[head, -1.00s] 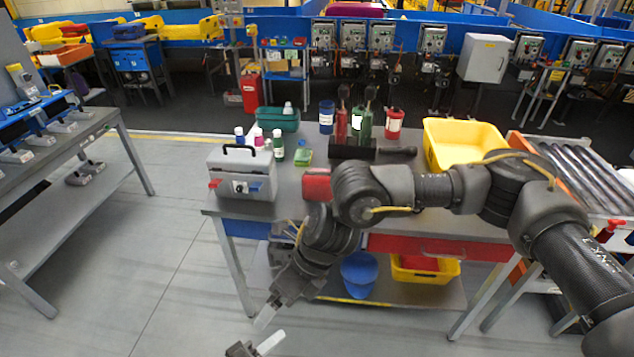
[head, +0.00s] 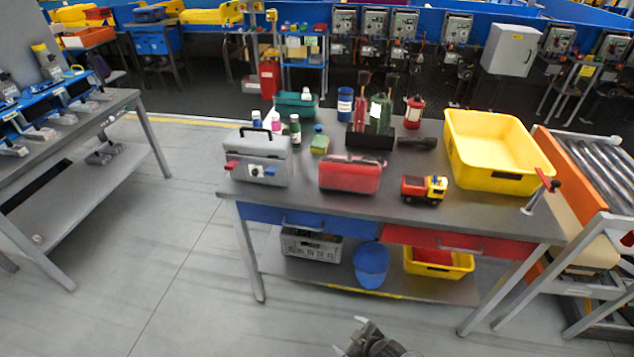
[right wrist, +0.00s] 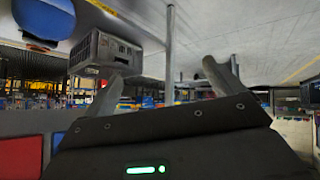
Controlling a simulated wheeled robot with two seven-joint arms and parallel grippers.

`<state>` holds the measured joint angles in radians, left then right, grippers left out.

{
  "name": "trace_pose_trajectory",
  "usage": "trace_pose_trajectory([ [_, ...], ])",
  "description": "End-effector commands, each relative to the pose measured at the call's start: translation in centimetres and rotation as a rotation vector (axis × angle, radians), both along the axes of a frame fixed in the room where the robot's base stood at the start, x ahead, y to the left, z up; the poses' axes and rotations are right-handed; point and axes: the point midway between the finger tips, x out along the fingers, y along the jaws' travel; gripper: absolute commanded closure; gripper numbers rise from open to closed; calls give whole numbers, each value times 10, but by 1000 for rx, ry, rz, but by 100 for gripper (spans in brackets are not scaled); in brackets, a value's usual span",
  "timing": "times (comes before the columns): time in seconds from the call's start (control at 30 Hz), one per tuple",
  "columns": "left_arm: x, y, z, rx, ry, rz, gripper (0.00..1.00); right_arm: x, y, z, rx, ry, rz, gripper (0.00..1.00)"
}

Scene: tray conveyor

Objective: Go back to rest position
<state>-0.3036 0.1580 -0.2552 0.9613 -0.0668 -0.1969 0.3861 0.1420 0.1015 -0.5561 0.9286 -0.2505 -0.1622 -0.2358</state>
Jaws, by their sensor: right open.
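My right gripper (head: 360,340) shows only in part at the bottom edge of the head view, low in front of the workbench (head: 320,192) and clear of it. The rest of my right arm is out of the head view. In the right wrist view the two fingers of my right gripper (right wrist: 162,80) stand wide apart with nothing between them. That view looks out at the grey crate (right wrist: 105,52) under the bench. My left gripper is in neither view.
The bench bears a grey toolbox (head: 258,170), a red case (head: 348,176), a toy truck (head: 424,189) and a yellow bin (head: 490,150). The floor at front left is free.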

Motion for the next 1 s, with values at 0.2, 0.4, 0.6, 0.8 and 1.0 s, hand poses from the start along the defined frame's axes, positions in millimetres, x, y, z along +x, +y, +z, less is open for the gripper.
trace_pose_trajectory([
  [0.2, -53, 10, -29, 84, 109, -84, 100, -123, -79, -96, -58, 280, -286, 6],
  [0.4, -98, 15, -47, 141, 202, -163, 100, -248, -140, -148, -133, 494, -515, 6],
  [0.6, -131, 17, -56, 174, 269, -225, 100, -348, -180, -169, -203, 638, -673, 6],
  [0.8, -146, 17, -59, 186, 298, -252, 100, -393, -198, -173, -238, 699, -739, 6],
  [1.0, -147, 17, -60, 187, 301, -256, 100, -397, -200, -173, -241, 704, -747, 6],
])
